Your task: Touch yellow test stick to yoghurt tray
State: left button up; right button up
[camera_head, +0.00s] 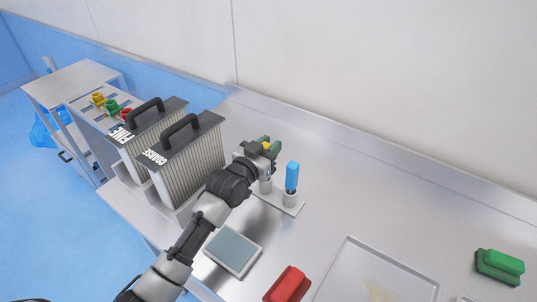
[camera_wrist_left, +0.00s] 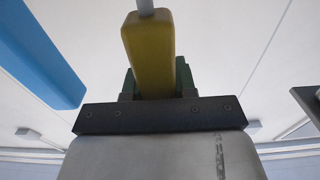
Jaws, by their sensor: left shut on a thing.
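My left gripper (camera_head: 265,148) is shut on the yellow test stick (camera_head: 267,146), above a small stand (camera_head: 290,208). The left wrist view shows the yellow handle (camera_wrist_left: 150,55) between the fingers, with a pale shaft at its upper end. A blue stick (camera_head: 292,177) stands upright in the stand beside the gripper; it also shows at the left of the left wrist view (camera_wrist_left: 38,55). A shallow metal tray (camera_head: 345,262) with a pale beige patch lies at the front right; I cannot tell whether it holds yoghurt. My right gripper is out of view.
Two ribbed cases (camera_head: 192,161) marked FINE and COARSE stand left of the gripper. A flat grey-blue pad (camera_head: 233,250), a red block (camera_head: 288,285) and a green block (camera_head: 500,264) are on the steel counter.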

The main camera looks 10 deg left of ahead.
pick_arm(q)
notch_tip(320, 180, up, 14)
jog(key=p, duration=0.5)
jog(key=shift+p, duration=0.3)
jog(key=shift+f, duration=0.1)
